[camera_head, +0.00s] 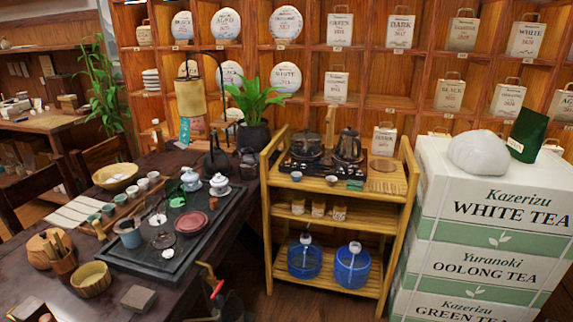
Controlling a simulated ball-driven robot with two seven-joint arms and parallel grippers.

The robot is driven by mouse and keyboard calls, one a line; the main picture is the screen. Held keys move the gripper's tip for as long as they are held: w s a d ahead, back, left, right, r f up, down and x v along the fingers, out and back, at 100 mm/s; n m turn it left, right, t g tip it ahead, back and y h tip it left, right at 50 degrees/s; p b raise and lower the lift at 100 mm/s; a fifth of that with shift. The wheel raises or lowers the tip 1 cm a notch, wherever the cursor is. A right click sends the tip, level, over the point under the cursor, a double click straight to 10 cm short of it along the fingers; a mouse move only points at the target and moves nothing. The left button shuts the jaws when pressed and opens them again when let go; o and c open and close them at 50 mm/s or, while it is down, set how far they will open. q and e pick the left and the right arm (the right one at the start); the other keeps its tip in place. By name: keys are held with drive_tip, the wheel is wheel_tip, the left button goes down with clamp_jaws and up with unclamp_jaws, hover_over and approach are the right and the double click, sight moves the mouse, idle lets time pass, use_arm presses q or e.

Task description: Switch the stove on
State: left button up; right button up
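The stove (322,171) is a low black unit on the top shelf of the light wooden rack, right of the middle. A dark kettle (307,145) stands on its left side and a kettle with a dark lid (348,148) on its right side. The stove's front edge faces me. Its switch or knobs are too small to make out, and I see no clear glow or flame.
The wooden rack (264,200) also holds cups, jars and two blue water containers (351,268). A dark tea table (60,215) with a tea tray (120,255) stands left. White tea boxes (490,235) stand right. A red-handled object (209,274) is at the bottom.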

use_arm(q)
drive_tip(key=shift+s+a, duration=0.2)
drive_tip(key=shift+s, duration=0.2)
drive_tip(key=shift+c, duration=0.9)
drive_tip(key=shift+s, duration=0.1)
drive_tip(key=c, duration=0.6)
clamp_jaws()
drive_tip(key=shift+w+d, duration=0.1)
drive_tip(key=shift+w, duration=0.1)
